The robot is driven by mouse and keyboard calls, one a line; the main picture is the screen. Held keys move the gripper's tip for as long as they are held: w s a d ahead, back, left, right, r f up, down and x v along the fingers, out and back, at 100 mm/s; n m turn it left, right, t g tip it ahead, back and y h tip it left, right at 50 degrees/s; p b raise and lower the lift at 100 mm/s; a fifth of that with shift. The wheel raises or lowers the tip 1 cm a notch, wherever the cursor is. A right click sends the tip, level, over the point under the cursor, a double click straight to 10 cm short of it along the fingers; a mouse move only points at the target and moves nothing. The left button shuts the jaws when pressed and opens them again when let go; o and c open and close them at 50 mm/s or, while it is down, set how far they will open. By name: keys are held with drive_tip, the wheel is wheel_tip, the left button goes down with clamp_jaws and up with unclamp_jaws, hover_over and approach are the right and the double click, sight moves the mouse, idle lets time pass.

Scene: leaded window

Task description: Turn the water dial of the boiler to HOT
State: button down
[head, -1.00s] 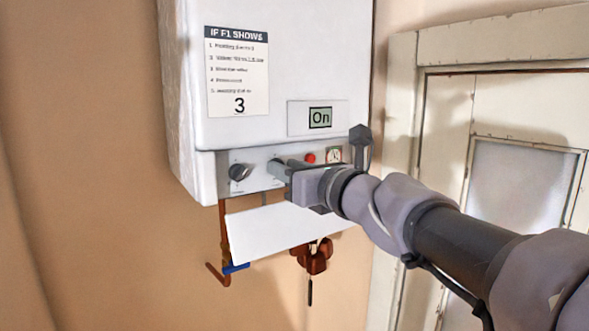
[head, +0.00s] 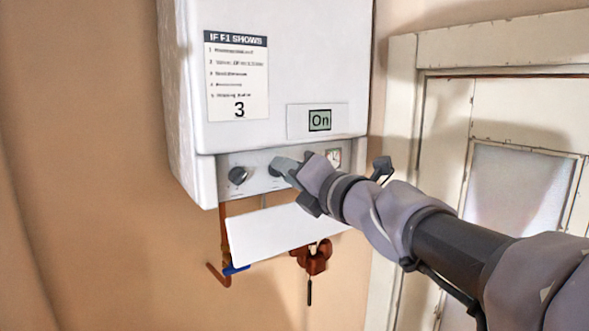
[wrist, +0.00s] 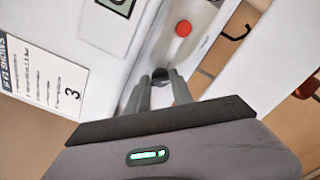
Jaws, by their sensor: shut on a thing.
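The white boiler (head: 285,60) hangs on the wall, with a grey control strip along its bottom. My gripper (head: 284,168) is at this strip, shut on the right one of its two dark dials. In the wrist view my gripper (wrist: 158,88) has its two fingers on either side of this dial (wrist: 160,74), of which only a small part shows. The gripper is rolled at a slant. The other dial (head: 238,175) is free, to the left. The dial labels are too small to read, so I cannot tell the held dial's setting.
A red button (wrist: 183,28) sits close beside the held dial. A gauge (head: 333,157) is further right. A white flap (head: 270,232) hangs below the strip, with copper pipes (head: 226,240) and a brown valve (head: 314,258) under it. A door (head: 520,140) stands at right.

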drive_tip(key=m+p, duration=0.1)
drive_tip(key=m, duration=0.3)
drive_tip(key=shift+m, duration=0.3)
drive_tip(key=shift+f+m+p, duration=0.1)
drive_tip(key=shift+m+p, duration=0.5)
drive_tip(key=shift+m, duration=1.3)
drive_tip(key=c, duration=1.1)
unclamp_jaws()
drive_tip(key=shift+d, duration=0.1)
drive_tip(key=b+v, duration=0.2)
drive_tip(key=v, duration=1.5)
drive_tip(key=shift+s+d, duration=0.15)
drive_tip(key=shift+f, duration=0.1)
